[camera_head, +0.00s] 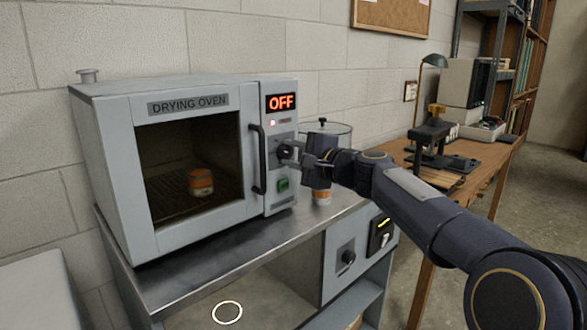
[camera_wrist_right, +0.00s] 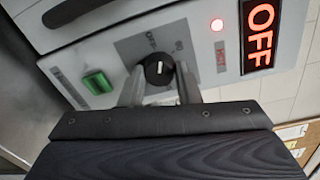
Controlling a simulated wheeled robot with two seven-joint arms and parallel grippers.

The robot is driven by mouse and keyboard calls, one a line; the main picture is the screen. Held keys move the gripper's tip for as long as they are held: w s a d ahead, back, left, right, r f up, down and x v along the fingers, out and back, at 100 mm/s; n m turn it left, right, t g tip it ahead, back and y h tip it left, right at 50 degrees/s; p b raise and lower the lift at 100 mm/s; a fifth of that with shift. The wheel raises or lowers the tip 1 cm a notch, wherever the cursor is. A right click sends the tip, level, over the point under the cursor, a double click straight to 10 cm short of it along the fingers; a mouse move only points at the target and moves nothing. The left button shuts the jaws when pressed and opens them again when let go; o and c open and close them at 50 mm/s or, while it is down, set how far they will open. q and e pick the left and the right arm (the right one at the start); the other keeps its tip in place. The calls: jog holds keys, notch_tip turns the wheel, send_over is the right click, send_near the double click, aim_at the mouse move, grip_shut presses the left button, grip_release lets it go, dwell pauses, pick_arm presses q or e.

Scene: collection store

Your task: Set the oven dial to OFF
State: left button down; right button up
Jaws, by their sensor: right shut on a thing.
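The drying oven (camera_head: 150,107) stands on a metal bench, its door closed. Its display (camera_head: 281,102) reads OFF in red, and the display also shows in the right wrist view (camera_wrist_right: 260,33). The black round dial (camera_wrist_right: 158,70) has a white pointer mark and sits on a grey plate with printed OFF and 60 labels. My right gripper (camera_head: 291,152) reaches the oven's control panel from the right. In the right wrist view its two fingers (camera_wrist_right: 160,88) are on either side of the dial, shut on it. My left gripper is not in view.
A green button (camera_wrist_right: 97,82) sits beside the dial, and a red lamp (camera_wrist_right: 217,24) glows near the display. The dark door handle (camera_head: 257,160) is just left of the panel. An orange-and-white jar (camera_head: 200,182) is inside the oven. A glass vessel (camera_head: 341,131) stands behind my right gripper.

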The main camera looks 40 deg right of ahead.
jog(key=n+b, duration=0.3)
jog(key=shift+f+n, duration=0.15)
jog(key=shift+n, duration=0.15)
jog(key=shift+n+h+b, duration=0.3)
jog(key=shift+n+b, duration=0.2)
jog(key=shift+n, duration=0.1)
jog(key=o, duration=1)
jog(key=shift+c, duration=0.2)
jog(key=s, duration=0.7)
jog(key=shift+s+d+r, duration=0.15)
jog(key=shift+s+r, duration=0.15)
jog(key=shift+s, duration=0.1)
